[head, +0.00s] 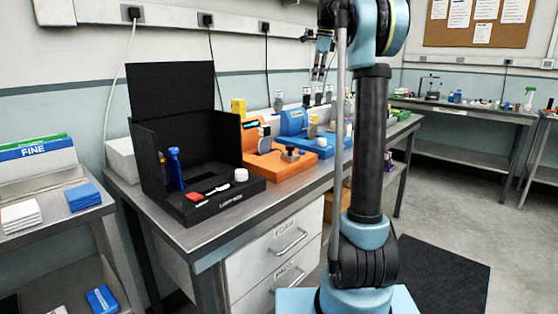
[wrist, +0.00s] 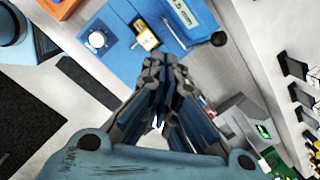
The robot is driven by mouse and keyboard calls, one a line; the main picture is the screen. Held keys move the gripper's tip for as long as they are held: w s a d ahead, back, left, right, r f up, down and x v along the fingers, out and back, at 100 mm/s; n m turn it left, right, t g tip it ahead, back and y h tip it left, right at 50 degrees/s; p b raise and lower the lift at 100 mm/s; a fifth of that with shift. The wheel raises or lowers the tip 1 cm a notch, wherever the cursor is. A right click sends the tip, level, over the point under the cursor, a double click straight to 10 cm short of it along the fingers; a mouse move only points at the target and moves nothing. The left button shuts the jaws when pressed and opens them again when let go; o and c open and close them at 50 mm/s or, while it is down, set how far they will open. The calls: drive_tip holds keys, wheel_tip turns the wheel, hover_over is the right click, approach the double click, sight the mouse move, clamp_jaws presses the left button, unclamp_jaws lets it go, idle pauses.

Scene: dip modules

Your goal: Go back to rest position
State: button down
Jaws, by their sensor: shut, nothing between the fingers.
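My gripper (head: 320,75) hangs at the upper middle of the head view, raised above the bench and partly beside my own arm. In the wrist view its fingers (wrist: 164,68) are together, with nothing held. Below them lies the blue module (wrist: 115,62), with a white round cap (wrist: 97,39) and a yellow piece (wrist: 147,40) on it. In the head view the blue module (head: 312,142) sits on the bench, partly hidden by my arm.
A steel bench (head: 225,222) carries an open black case (head: 165,205) and an orange module (head: 275,170). A side shelf (head: 60,220) stands at left, another bench (head: 455,110) at the back right. A dark mat (head: 445,275) lies on open floor at right.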

drive_tip(key=s+d+f+n, duration=0.1)
drive_tip(key=s+f+n, duration=0.55)
drive_tip(key=s, duration=0.65)
drive_tip(key=s+d+f+n, duration=0.1)
drive_tip(key=s+f+n, duration=0.3)
drive_tip(key=s+f, duration=0.75)
drive_tip(key=s+f+n+t+h, duration=0.1)
drive_tip(key=s+f+n, duration=0.7)
drive_tip(key=s+f, duration=1.4)
wheel_tip(320, 180, down, 2)
drive_tip(key=shift+d+f+n, duration=0.1)
drive_tip(key=shift+d+n, duration=0.25)
drive_tip(key=shift+d, duration=0.1)
drive_tip(key=shift+w, duration=0.15)
drive_tip(key=shift+w+f, duration=0.15)
drive_tip(key=shift+w, duration=0.2)
